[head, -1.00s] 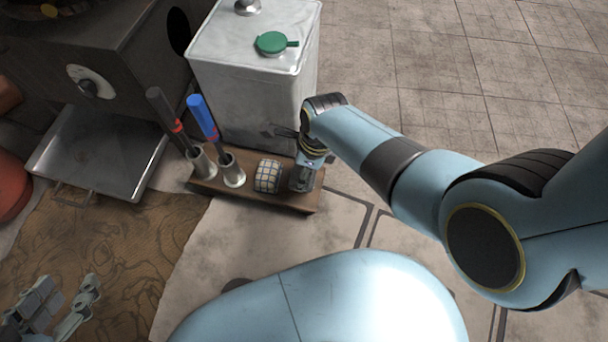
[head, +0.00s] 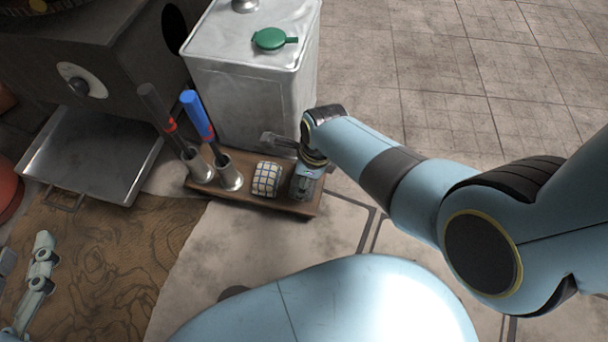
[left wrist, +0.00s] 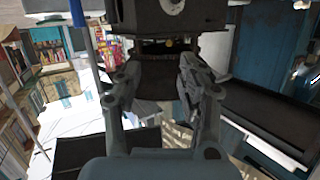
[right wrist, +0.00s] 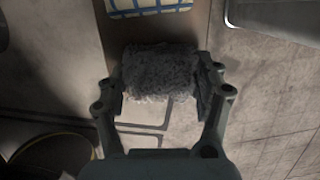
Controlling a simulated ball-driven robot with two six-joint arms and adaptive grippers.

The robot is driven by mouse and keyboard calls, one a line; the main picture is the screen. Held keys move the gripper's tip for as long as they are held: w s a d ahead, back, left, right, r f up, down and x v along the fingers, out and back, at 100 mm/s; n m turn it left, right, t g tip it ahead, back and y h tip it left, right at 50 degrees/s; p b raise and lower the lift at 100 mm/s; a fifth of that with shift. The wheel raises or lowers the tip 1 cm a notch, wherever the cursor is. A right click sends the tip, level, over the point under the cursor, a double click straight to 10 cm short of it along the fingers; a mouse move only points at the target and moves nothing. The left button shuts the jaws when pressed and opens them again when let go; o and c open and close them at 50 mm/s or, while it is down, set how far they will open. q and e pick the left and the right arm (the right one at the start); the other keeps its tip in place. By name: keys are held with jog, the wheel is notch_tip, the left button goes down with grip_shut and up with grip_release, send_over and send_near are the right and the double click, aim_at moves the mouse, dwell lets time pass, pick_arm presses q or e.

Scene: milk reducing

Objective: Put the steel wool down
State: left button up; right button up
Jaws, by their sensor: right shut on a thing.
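The steel wool (right wrist: 160,72) is a dark grey, fuzzy pad between the two fingers of my right gripper (right wrist: 161,88) in the right wrist view, and the fingers are shut on it. In the head view my right gripper (head: 303,186) is low over the right end of the wooden board (head: 262,202), beside a checkered cloth (head: 266,179). The steel wool is mostly hidden there, and I cannot tell whether it touches the board. My left gripper (left wrist: 163,85) is empty with its fingers apart; part of it (head: 40,268) shows at the head view's left edge.
Two metal cups (head: 229,176) holding a blue-handled tool (head: 199,116) and a dark-handled tool (head: 158,107) stand on the board's left part. A metal can (head: 250,85) with a green cap stands behind. A metal tray (head: 90,160) lies left. Tiled floor is clear in front.

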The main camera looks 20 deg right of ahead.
jog(key=shift+f, duration=0.1)
pick_arm(q)
jog(key=shift+w+r+t, duration=0.3)
jog(key=shift+w+r, duration=0.05)
jog(key=shift+r, duration=0.1)
pick_arm(e)
jog(key=o, duration=1.3)
jog(key=shift+c, duration=0.2)
